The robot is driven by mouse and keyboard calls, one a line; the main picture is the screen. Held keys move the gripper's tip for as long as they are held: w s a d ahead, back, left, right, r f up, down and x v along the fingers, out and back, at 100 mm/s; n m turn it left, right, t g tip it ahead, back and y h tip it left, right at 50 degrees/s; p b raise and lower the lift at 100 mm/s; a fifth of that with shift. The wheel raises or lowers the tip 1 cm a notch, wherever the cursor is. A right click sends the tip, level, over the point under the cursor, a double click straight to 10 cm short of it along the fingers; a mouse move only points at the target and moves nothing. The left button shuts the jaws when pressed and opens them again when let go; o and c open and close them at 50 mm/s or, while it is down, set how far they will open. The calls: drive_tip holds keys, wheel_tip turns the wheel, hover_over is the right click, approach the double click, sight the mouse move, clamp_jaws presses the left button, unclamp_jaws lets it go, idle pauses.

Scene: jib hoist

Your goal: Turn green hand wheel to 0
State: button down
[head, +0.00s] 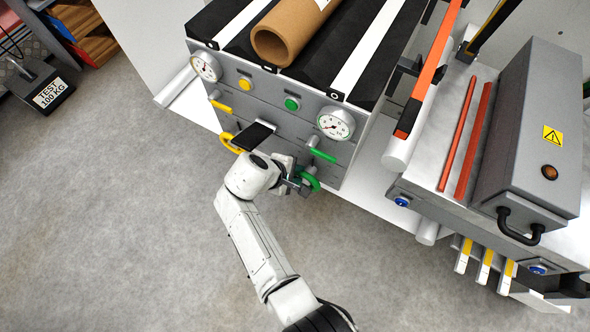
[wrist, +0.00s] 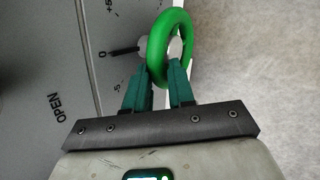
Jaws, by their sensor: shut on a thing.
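The green hand wheel (head: 311,181) is on the lower right of the grey panel's front in the head view. On the panel a dark pointer (wrist: 124,51) lies close to the 0 mark (wrist: 102,54), between +5 and -5 marks.
Above the wheel are a green lever (head: 322,156) and a round gauge (head: 336,124). A yellow hand wheel (head: 231,143) and a black shelf-like piece (head: 254,137) are to the left. A grey box (head: 530,140) stands at right. The floor in front is clear.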

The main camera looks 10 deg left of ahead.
drive_tip(key=shift+w+r, duration=0.1)
drive_tip(key=shift+w, duration=0.05)
drive_tip(key=c, duration=1)
unclamp_jaws()
drive_tip(key=shift+c, duration=0.2)
drive_tip(key=p+v, duration=0.2)
drive_tip(key=v, duration=0.8)
drive_tip(key=shift+s+r, duration=0.3)
drive_tip(key=shift+a, duration=0.1)
